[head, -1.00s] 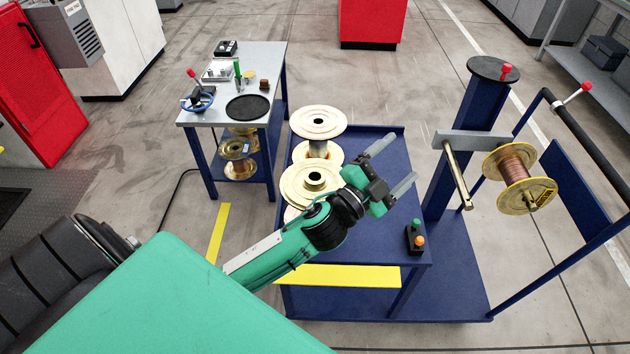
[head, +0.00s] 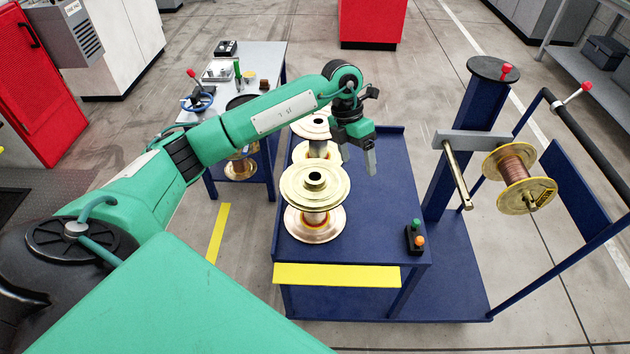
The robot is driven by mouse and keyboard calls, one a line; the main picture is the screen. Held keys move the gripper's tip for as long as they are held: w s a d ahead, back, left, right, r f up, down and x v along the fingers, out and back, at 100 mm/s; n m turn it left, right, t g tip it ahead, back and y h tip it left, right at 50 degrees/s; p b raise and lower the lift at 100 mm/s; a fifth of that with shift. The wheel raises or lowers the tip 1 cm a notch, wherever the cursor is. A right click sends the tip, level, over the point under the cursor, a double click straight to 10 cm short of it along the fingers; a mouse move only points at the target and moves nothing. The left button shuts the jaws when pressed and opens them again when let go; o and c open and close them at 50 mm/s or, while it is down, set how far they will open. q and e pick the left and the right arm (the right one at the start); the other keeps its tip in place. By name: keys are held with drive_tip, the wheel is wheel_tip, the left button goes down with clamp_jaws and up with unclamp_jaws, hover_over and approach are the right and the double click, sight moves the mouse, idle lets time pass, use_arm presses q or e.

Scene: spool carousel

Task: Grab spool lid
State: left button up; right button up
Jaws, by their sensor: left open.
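Two spools stand upright on the blue cart. The front spool has a round, pale gold lid-like top disc (head: 300,193) with a raised hub and dark centre hole. Copper-coloured winding and a lower flange (head: 298,226) show below it. The rear spool's similar top disc (head: 304,129) is partly covered by my left arm and wrist. My left gripper (head: 358,164) is open and empty, fingers pointing down, to the right of the rear spool and behind and right of the front disc. It appears apart from both. My right gripper is out of view.
The blue cart top (head: 385,205) is clear on its right side, except for a small button box (head: 415,238) near the front corner. A crank stand with a copper spool (head: 515,170) is at right. A grey workbench (head: 265,58) with tools stands behind my left arm.

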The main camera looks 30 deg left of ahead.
use_arm(q)
drive_tip(key=a+r+n+g+y, duration=0.1)
drive_tip(key=a+r+y, duration=0.25)
drive_tip(key=a, duration=0.55)
drive_tip(key=p, duration=0.2)
hover_over(315, 176)
drive_tip(key=shift+n+y, duration=0.3)
drive_tip(key=shift+y, duration=0.05)
drive_tip(key=f, duration=0.8)
drive_tip(key=shift+w+d+f, duration=0.15)
drive_tip(key=shift+w+f, duration=0.1)
wheel_tip(315, 176, down, 4)
drive_tip(key=shift+s+f+p, duration=0.1)
drive_tip(key=shift+s+p, duration=0.05)
drive_tip(key=shift+p, duration=1)
drive_tip(key=shift+f, duration=0.55)
drive_tip(key=c, duration=1.3)
drive_tip(key=shift+c, duration=0.9)
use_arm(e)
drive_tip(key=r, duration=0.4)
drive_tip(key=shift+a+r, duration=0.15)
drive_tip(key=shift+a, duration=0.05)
use_arm(q)
drive_tip(key=shift+r, duration=0.15)
